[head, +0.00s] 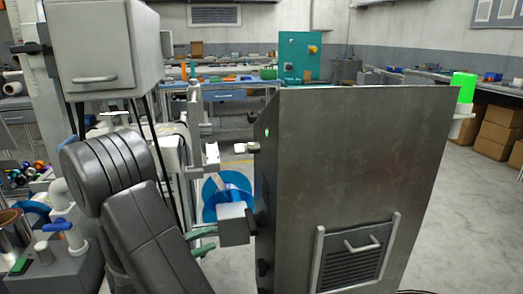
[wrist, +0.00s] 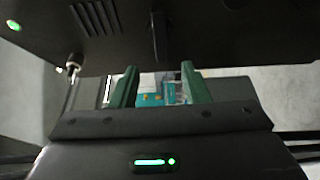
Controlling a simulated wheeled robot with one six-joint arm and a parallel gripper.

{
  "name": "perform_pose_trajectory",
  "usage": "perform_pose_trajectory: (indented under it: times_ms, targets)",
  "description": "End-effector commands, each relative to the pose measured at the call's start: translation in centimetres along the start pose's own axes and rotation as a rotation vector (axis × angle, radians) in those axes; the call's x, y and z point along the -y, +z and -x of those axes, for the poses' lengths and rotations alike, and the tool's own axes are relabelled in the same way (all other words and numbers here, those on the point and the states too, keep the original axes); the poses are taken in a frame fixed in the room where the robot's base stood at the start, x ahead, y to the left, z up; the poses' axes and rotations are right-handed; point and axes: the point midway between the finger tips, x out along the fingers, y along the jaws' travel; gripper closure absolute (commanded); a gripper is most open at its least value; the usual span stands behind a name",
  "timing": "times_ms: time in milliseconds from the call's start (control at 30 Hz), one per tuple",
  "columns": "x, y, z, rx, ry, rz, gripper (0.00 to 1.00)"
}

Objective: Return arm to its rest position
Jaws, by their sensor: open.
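My gripper (head: 212,239) is in the head view, low and left of centre, at the end of my dark arm. Its two green fingers point right, close to the left side of a large dark metal cabinet (head: 350,165). In the wrist view my gripper (wrist: 158,68) has its green fingers spread apart with nothing held between them. A blue reel (head: 210,190) shows behind the gripper in the head view, partly hidden by a grey block (head: 232,212). I cannot tell whether the fingers touch the cabinet or the block.
A white box-shaped housing (head: 105,45) hangs at upper left. A teal box (head: 299,58) stands on the far bench. A green cylinder (head: 464,88) is at the cabinet's right. Cardboard boxes (head: 496,135) lie under the right bench. Open floor (head: 455,220) is at right.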

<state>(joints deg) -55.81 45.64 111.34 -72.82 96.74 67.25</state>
Motion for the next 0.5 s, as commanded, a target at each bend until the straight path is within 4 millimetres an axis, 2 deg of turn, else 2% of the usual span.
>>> perform_pose_trajectory:
  times_ms: [500]
  targets:
    - [0.1, 0.1, -7.9, 0.006, 0.001, 0.0, 0.58]
